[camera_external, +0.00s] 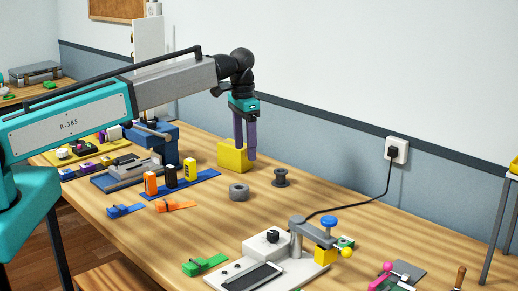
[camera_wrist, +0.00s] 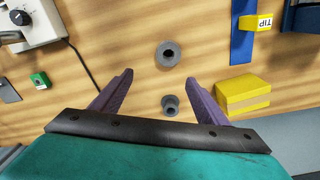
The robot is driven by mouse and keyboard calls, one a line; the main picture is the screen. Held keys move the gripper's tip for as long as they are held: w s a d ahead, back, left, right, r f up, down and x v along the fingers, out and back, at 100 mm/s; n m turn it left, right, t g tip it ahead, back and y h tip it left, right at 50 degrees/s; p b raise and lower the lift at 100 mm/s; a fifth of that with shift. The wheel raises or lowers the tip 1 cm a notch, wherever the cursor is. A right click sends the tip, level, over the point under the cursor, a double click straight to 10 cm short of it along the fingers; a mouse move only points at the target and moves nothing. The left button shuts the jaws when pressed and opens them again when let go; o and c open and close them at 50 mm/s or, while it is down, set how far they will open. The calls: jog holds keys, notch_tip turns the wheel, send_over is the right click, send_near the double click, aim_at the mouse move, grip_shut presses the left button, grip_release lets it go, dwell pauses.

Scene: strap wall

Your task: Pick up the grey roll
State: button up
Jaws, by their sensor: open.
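The grey roll (camera_external: 230,193) lies flat on the wooden table, its round hole facing up. In the wrist view the grey roll (camera_wrist: 159,58) shows beyond my fingertips, roughly centred between them. A darker grey spool (camera_external: 280,179) with flanges stands behind it to the right. In the wrist view the spool (camera_wrist: 170,112) shows between my fingers, nearer my wrist. My gripper (camera_external: 246,152) has purple fingers pointing down, above the table near the yellow block. The open, empty gripper (camera_wrist: 160,80) also shows in the wrist view, apart from both.
The yellow block (camera_external: 233,157) stands close to my fingers. A blue strip (camera_external: 205,178) with upright coloured blocks lies left of the roll. A white device (camera_external: 262,262) stands in front, with its black cord running to the wall socket (camera_external: 397,150). Bare table surrounds the roll.

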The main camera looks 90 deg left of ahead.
jog(key=shift+s+a+r, duration=0.15)
jog(key=shift+s+a, duration=0.45)
jog(key=shift+s, duration=0.25)
jog(key=b, duration=0.5)
send_over(239, 187)
jog(key=shift+w+f, duration=0.15)
jog(key=shift+f, duration=4.2)
jog(key=shift+f, duration=0.1)
jog(key=shift+d+f+b, duration=0.1)
jog(key=shift+f+b, duration=1.55)
jog(key=shift+f, duration=0.85)
jog(key=c, duration=1.2)
jog(key=shift+o, duration=0.2)
